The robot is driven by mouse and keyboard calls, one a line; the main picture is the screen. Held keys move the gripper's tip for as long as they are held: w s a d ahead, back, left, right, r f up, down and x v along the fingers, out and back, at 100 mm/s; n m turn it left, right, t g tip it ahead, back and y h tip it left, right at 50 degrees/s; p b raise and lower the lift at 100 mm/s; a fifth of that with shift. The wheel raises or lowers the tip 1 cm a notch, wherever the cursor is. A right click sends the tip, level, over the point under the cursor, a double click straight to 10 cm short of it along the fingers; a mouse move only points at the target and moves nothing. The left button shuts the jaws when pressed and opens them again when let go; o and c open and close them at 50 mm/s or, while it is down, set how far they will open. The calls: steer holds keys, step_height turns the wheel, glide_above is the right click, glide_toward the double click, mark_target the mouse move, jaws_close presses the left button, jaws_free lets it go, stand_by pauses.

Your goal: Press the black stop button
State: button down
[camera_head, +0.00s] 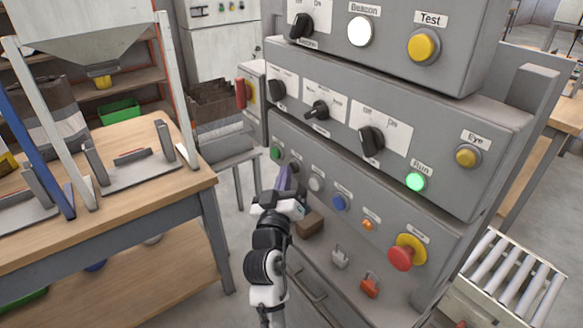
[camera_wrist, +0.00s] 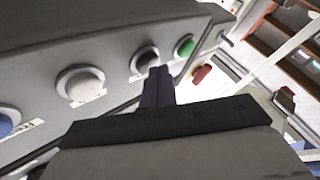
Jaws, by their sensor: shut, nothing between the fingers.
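The black stop button (camera_head: 294,167) sits in the lower button row of the grey control panel (camera_head: 440,240), between a green button (camera_head: 276,153) and a white button (camera_head: 316,184). In the wrist view the black button (camera_wrist: 146,56) has a pale ring, and my fingertips partly cover its lower edge. My gripper (camera_head: 285,176) is shut and empty, its dark purple fingers pointing at the panel right by the black button. The shut fingers also show in the wrist view (camera_wrist: 158,76). I cannot tell whether the fingertips touch the button.
A blue button (camera_head: 339,202), a small orange button (camera_head: 368,224) and a red mushroom button (camera_head: 404,255) follow to the right. The Run lamp (camera_head: 415,182) glows green. A wooden table (camera_head: 120,200) stands left, a roller conveyor (camera_head: 510,275) right.

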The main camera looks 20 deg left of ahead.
steer(key=shift+w+d, duration=0.15)
stand_by(0.3)
steer(key=shift+s+a+b, duration=0.45)
steer(key=shift+s, duration=0.2)
steer(key=s+a+b, duration=0.3)
steer(key=s, duration=0.1)
steer(key=shift+s+a, duration=0.35)
steer(key=shift+a, duration=0.05)
